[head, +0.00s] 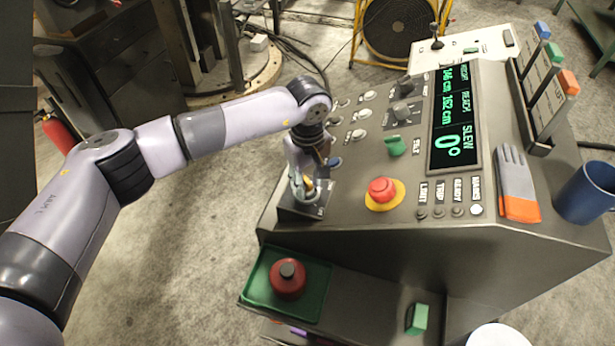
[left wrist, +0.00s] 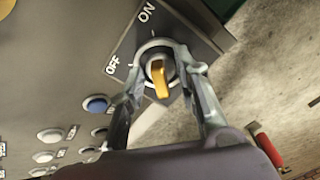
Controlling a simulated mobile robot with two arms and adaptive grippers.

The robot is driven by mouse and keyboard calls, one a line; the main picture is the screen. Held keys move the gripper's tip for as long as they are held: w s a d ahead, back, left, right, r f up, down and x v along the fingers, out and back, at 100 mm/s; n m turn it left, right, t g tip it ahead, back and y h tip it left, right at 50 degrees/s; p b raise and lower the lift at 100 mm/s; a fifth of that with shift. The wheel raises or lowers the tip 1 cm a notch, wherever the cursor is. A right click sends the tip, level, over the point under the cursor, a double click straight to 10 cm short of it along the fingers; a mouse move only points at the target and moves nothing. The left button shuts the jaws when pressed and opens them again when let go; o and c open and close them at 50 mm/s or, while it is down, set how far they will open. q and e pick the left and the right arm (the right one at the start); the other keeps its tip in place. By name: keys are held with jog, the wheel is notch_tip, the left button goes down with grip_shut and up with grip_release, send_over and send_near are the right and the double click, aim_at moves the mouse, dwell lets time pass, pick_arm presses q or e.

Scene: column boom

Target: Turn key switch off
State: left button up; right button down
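The key switch has a yellow key (left wrist: 161,80) in a round grey collar on a dark plate, with ON and OFF printed beside it. The key's long axis lines up roughly with the ON mark. In the head view the key (head: 308,185) shows at the console's near left corner, partly hidden by my left gripper (head: 304,180). In the left wrist view my left gripper (left wrist: 166,68) is open, its fingers on both sides of the key and close around the collar. I see space between the fingers and the key. My right gripper is not in view.
A red emergency button (head: 381,190) on yellow stands right of the switch. A green knob (head: 396,146), a display (head: 456,140), a glove (head: 516,185) and a blue mug (head: 588,193) are farther right. A green tray (head: 254,290) sits below on a shelf.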

pick_arm(q)
jog(key=shift+f, duration=0.1)
jog(key=shift+c, duration=0.6)
grip_shut()
